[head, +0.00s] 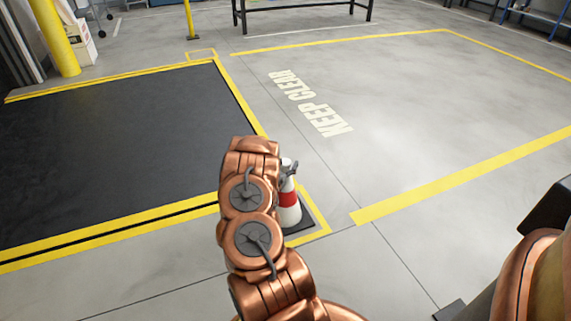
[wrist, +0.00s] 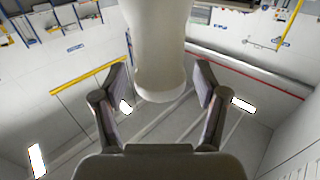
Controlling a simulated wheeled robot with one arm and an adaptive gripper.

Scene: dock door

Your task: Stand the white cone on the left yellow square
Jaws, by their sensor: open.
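The white cone (head: 289,212) with a red band stands upright on its dark base in the head view, within a yellow outline at the mat's near right corner. Its pale upper part (wrist: 160,60) fills the top middle of the wrist view. My gripper (head: 289,168) is at the cone's top, partly hidden behind my arm. In the wrist view, the open fingers of my gripper (wrist: 162,82) are on either side of the cone with gaps showing. A small yellow square outline (head: 201,50) lies at the mat's far right corner, with nothing standing on it.
A dark mat (head: 110,155) with yellow borders fills the left floor. A yellow post (head: 55,38) and boxes (head: 82,45) stand at the far left. A thin yellow post (head: 189,18) stands just behind the far square. Open grey floor marked KEEP CLEAR (head: 312,105) lies right.

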